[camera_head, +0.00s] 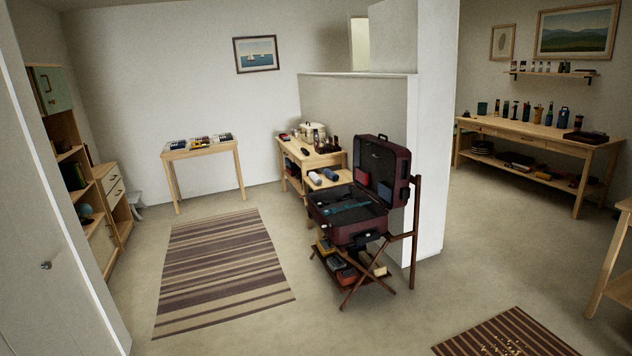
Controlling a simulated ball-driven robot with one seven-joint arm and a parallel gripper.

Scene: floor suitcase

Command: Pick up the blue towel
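A rolled blue item (330,174), which looks like a towel, lies on the low wooden bench (318,160) behind the suitcase. A pale rolled item (314,178) lies at its left. An open dark red suitcase (342,235) rests on a folding wooden stand (386,270), its lid up at the right. A teal item lies inside the suitcase (347,211), and a blue patch (385,192) shows at the lid; both are too small to identify. My gripper is not in view.
A striped rug (222,270) lies on open floor at the left. A small table with cases (200,150) stands at the back wall. A white pillar (432,150) rises behind the suitcase. A long workbench (530,135) stands at the right. Shelves (75,160) line the left.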

